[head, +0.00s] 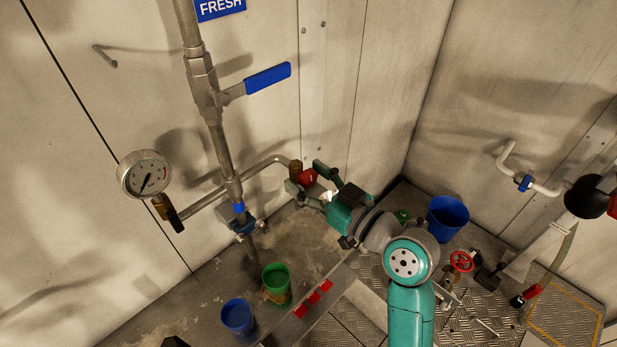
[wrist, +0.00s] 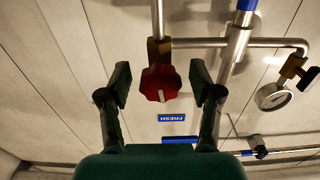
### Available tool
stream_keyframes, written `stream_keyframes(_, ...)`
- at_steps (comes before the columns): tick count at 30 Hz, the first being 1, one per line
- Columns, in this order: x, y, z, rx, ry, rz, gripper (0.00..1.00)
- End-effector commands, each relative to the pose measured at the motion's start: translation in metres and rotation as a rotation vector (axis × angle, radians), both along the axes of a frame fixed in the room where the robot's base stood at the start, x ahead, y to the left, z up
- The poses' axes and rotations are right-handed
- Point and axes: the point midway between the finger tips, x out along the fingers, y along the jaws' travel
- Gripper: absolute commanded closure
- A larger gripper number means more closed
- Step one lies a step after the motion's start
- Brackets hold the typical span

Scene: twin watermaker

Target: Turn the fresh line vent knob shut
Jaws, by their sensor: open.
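The fresh line vent knob is a red knob (head: 308,178) on a brass fitting at the end of the bent side pipe, under the blue FRESH sign (head: 220,8). In the wrist view the red knob (wrist: 160,83) shows a pale line on its face, standing nearly upright in the picture. My gripper (head: 313,184) is right at the knob in the head view. In the wrist view my gripper (wrist: 161,86) is open, with one finger on each side of the knob and a visible gap to both. I cannot tell whether the fingertips reach past the knob's face.
A pressure gauge (head: 145,174) and a blue lever handle (head: 268,78) are on the same pipework. A green cup (head: 276,284) and a blue cup (head: 238,318) stand below. A blue bucket (head: 447,219) and a red handwheel (head: 461,262) are at the right.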

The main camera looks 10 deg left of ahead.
Motion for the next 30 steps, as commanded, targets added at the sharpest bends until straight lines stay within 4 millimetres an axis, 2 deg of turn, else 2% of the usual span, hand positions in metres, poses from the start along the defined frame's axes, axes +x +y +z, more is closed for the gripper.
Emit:
stream_keyframes(7,0.0006,0.0007,0.0000,0.000,0.000,0.000,0.36)
stream_keyframes(8,0.0006,0.0007,0.0000,0.000,0.000,0.000,0.38)
stream_keyframes(15,0.0005,0.0006,0.0000,0.000,0.000,0.000,0.97)
stream_keyframes(30,0.0003,0.0008,0.0000,0.084,0.108,0.001,0.97)
